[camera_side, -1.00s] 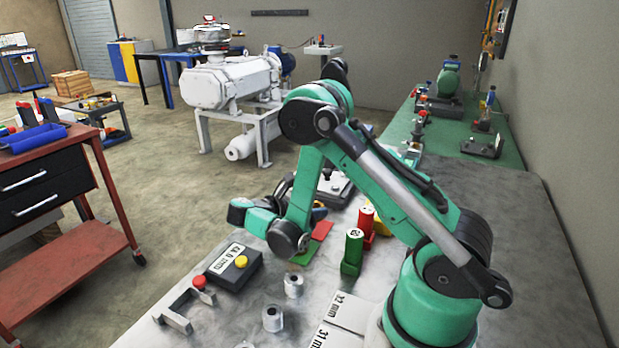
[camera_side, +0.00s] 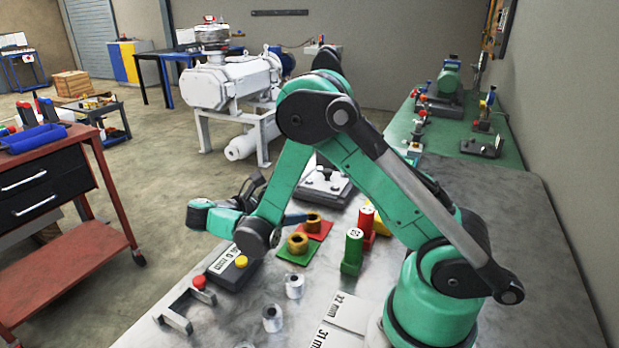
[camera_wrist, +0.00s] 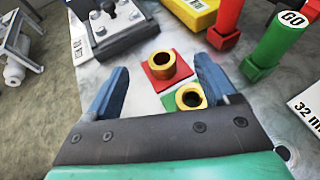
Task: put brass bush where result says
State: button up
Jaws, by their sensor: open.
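One brass bush (camera_side: 297,244) stands upright on a green pad (camera_side: 291,260). A second brass bush (camera_side: 313,222) stands on the red pad (camera_side: 325,232) behind it. In the wrist view the bush on red (camera_wrist: 162,66) and the bush on green (camera_wrist: 190,98) both show open bores. My gripper (camera_wrist: 160,84) is open and empty, with blue fingers spread apart. In the wrist view the bush on red appears between the fingers and the bush on green nearer the right finger. In the side view my wrist hides much of the gripper.
A green GO gauge (camera_side: 352,252) and a red gauge (camera_side: 366,224) stand right of the pads. A readout box (camera_side: 230,268) with a yellow button, its display partly hidden, lies to the left. Metal rings (camera_side: 294,285) and 32 mm and 31 mm plates (camera_side: 347,312) lie in front.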

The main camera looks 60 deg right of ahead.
jog(key=shift+w+a+r+t+y, duration=0.3)
jog(key=shift+r+t, duration=0.1)
jog(key=shift+r, duration=0.25)
jog(key=s+a+r+m+t+y, duration=0.2)
jog(key=a+r+m+t+y, duration=0.4)
jog(key=a+m+t+y, duration=0.5)
jog(key=shift+s+a+r+m+y, duration=0.25)
jog(key=shift+a+m+y, duration=0.25)
jog(key=shift+m, duration=0.7)
